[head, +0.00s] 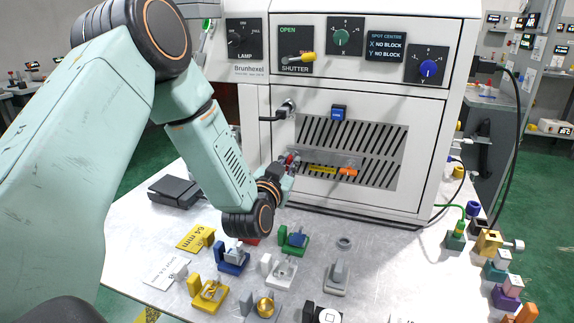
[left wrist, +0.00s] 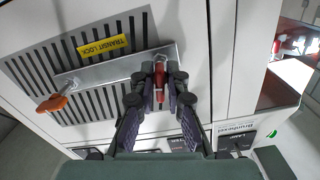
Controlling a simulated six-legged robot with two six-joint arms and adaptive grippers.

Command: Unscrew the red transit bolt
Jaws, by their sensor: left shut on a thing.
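The red transit bolt (left wrist: 160,82) stands at one end of a grey metal bar (left wrist: 112,72) on the slotted panel of the white machine. My left gripper (left wrist: 160,88) is shut on the bolt, with one finger on each side of it. In the head view my left gripper (head: 290,163) reaches the left end of the bar, and the arm and fingers mostly hide the bolt. An orange knob (left wrist: 53,104) is at the bar's other end. My right gripper is not in view.
The white machine (head: 425,120) stands at the back of the table, with a shutter lever (head: 301,57) and dials above. Several coloured fixtures, including a green one (head: 293,240) and a blue one (head: 232,258), stand in front. A black box (head: 176,189) lies at left.

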